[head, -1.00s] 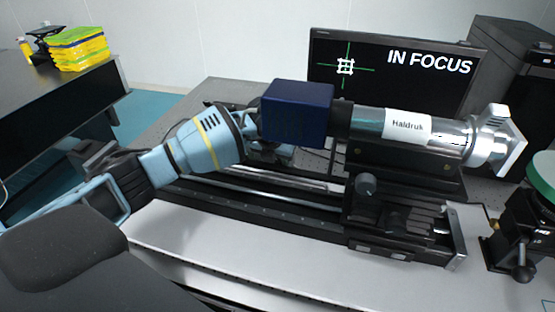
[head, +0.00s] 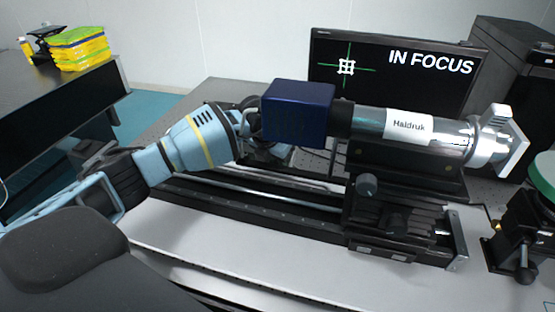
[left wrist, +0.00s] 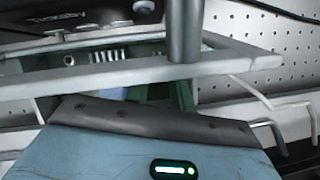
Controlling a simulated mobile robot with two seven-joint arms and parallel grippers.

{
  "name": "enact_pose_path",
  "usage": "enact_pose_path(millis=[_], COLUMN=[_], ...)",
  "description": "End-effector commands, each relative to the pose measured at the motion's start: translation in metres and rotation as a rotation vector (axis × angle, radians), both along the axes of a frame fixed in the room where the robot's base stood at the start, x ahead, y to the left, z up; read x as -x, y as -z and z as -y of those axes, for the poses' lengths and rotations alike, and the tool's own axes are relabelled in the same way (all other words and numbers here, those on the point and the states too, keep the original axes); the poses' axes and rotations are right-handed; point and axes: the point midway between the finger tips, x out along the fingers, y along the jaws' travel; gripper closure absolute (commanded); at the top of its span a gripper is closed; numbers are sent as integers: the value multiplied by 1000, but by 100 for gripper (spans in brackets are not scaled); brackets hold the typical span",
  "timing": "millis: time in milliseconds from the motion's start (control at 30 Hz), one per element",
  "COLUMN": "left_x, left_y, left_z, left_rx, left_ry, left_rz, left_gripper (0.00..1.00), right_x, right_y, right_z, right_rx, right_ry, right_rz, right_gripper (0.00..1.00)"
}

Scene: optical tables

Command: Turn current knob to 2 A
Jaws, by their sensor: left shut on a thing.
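My left gripper (head: 246,124) reaches in from the left, its wrist just left of a dark blue box (head: 298,113). The box partly hides the area beyond its fingers. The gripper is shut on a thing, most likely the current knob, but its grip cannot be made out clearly. In the left wrist view, a dark unit (left wrist: 60,20) with a brand label and small round knobs (left wrist: 145,7) stands beyond grey bars. No scale or current reading is legible. My right gripper is not in view.
A silver tube (head: 450,138) labelled Haldruk extends right from the blue box above a black rail (head: 270,205). A monitor (head: 390,80) reading IN FOCUS stands behind. A black stage with a knob (head: 366,186) is in front. The white tabletop front (head: 210,255) is clear.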

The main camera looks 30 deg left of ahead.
Motion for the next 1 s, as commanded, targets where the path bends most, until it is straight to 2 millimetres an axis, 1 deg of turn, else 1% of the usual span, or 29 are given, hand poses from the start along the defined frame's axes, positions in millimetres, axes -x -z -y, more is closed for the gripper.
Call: enact_pose_path(millis=[100, 233, 567, 600, 667, 900, 1000], left_x=[0, 0, 0, 0, 0, 0, 1], left_y=[2, 1, 0, 0, 0, 0, -3], left_z=[-1, -1, -1, -1, -1, -1, -2], left_rx=[1, 1, 1, 1, 1, 0, 0], left_ry=[82, 134, 147, 147, 147, 146, 146], left_rz=[-3, -1, 1, 0, 0, 0, 1], left_gripper=[100, 100, 100, 76, 68, 68, 68], right_x=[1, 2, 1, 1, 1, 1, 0], right_y=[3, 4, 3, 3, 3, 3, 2], right_z=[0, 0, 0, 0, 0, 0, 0], right_rx=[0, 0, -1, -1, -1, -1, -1], right_ry=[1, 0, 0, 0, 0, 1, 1], right_rz=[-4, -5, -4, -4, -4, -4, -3], right_gripper=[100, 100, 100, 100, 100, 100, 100])
